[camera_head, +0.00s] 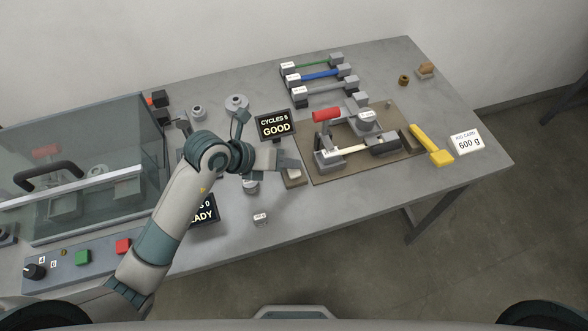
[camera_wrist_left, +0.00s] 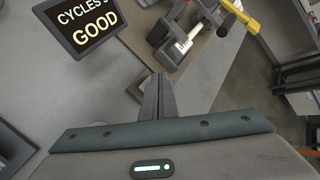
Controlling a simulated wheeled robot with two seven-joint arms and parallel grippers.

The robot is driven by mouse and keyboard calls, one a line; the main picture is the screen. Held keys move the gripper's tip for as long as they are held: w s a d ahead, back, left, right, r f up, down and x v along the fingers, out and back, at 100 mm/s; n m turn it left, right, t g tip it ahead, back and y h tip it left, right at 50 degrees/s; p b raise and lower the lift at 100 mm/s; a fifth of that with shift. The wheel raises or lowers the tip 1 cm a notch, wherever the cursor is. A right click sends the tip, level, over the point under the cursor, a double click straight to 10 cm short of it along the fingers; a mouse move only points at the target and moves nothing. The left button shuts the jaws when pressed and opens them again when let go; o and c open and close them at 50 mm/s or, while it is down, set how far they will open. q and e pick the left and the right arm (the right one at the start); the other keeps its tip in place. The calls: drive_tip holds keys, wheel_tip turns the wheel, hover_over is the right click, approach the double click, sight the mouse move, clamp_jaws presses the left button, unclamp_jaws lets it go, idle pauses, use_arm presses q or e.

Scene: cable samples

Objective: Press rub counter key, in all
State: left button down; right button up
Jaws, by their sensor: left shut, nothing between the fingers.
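The counter display (camera_head: 275,125) reads "CYCLES 5" and "GOOD"; it also shows at the top left of the left wrist view (camera_wrist_left: 85,27). A small block with a pale top (camera_head: 293,182), which looks like the counter key, sits on the table at the left edge of the brown mat. My left gripper (camera_head: 297,165) is shut and empty, with its fingertips over or beside this block. In the left wrist view the closed fingers (camera_wrist_left: 158,85) partly hide the block. I cannot tell whether they touch it. My right gripper is not in view.
The brown mat (camera_head: 330,176) holds a rub fixture with a red handle (camera_head: 326,115) and a black block (camera_head: 384,147). A yellow-handled tool (camera_head: 431,145) and a "600 g" card (camera_head: 467,142) lie right. A clear-covered box (camera_head: 80,165) stands left. Cable samples (camera_head: 322,75) lie behind.

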sight(290, 174)
use_arm(q)
drive_tip(key=shift+f+b, duration=0.4)
drive_tip(key=shift+f, duration=0.55)
idle(0.8)
drive_tip(key=shift+r, duration=0.1)
idle(0.3)
drive_tip(key=shift+r+p, duration=0.85)
drive_tip(key=shift+p, duration=0.05)
drive_tip(key=shift+r, duration=0.1)
drive_tip(key=shift+r+p, duration=2.2)
drive_tip(key=shift+r, duration=0.25)
drive_tip(key=shift+f, duration=0.1)
